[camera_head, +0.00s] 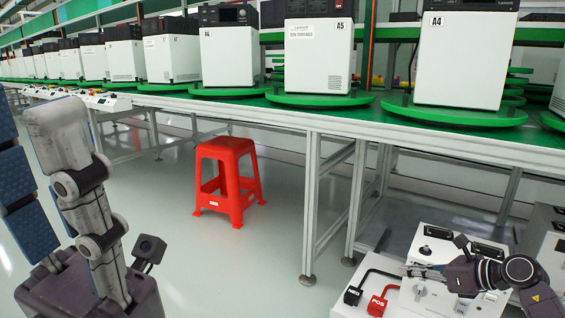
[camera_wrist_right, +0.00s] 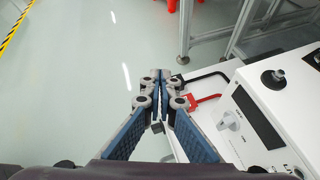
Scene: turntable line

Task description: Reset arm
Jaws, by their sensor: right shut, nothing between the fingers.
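My right gripper (camera_head: 408,271) reaches in from the lower right of the head view, above the white control box (camera_head: 395,305). In the right wrist view its fingertips (camera_wrist_right: 160,76) meet with nothing between them, so it is shut and empty. They appear beside the red plug (camera_wrist_right: 203,100) and the box's left edge; the height above them is hard to tell. My left gripper (camera_head: 30,120) stands upright and close to the camera at the left of the head view. Its blue-padded finger and grey finger are apart, with nothing visible between them.
A black plug (camera_head: 353,296) and a red plug (camera_head: 377,306) sit at the box's left side, near a knob (camera_head: 420,291). A green-topped line (camera_head: 360,118) carries several white units on green turntables. A red stool (camera_head: 229,180) stands on open floor.

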